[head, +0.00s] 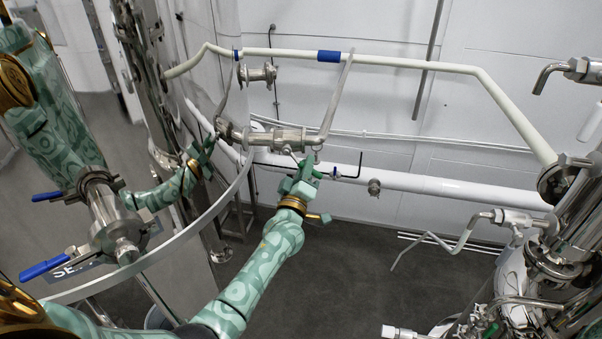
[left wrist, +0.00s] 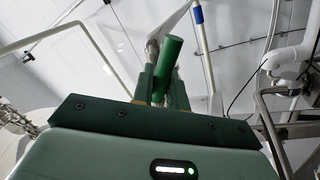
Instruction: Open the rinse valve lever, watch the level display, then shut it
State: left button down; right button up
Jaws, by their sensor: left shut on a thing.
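My left gripper (head: 308,168) is at the end of the arm reaching in from the lower left, just below a steel valve fitting (head: 275,138). It is shut on a green handle grip. In the left wrist view the grip (left wrist: 172,58) stands between the fingers (left wrist: 160,92), like a short upright cylinder. I take this to be the rinse valve lever; its joint to the valve is mostly hidden by my gripper. I cannot tell how far it is turned. No level display is in view. My right gripper is not in view.
A cream pipe (head: 410,63) with a blue band (head: 328,56) runs above. A white pipe (head: 430,185) runs along the wall. A blue-handled valve (head: 118,246) and a curved rail are at left, by a shiny surface that appears to mirror my arm. Steel fittings (head: 560,250) stand at right.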

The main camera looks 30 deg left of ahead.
pick_arm(q)
jog(key=n+y, duration=0.1)
jog(key=n, duration=0.1)
jog(key=r+n+y, duration=0.1)
jog(key=n, duration=0.1)
jog(key=d+r+n+y, duration=0.1)
jog(key=n, duration=0.1)
jog(key=shift+w, duration=0.2)
jog(key=shift+r+n+g+y, duration=0.2)
jog(key=shift+r+n+y, duration=0.25)
jog(key=shift+n, duration=0.5)
jog(key=shift+r+n+g+y, duration=0.25)
jog(key=shift+n+y, duration=0.3)
jog(key=shift+n, duration=0.4)
jog(key=shift+r, duration=0.1)
jog(key=c, duration=1.4)
grip_release()
jog(key=shift+c, duration=0.2)
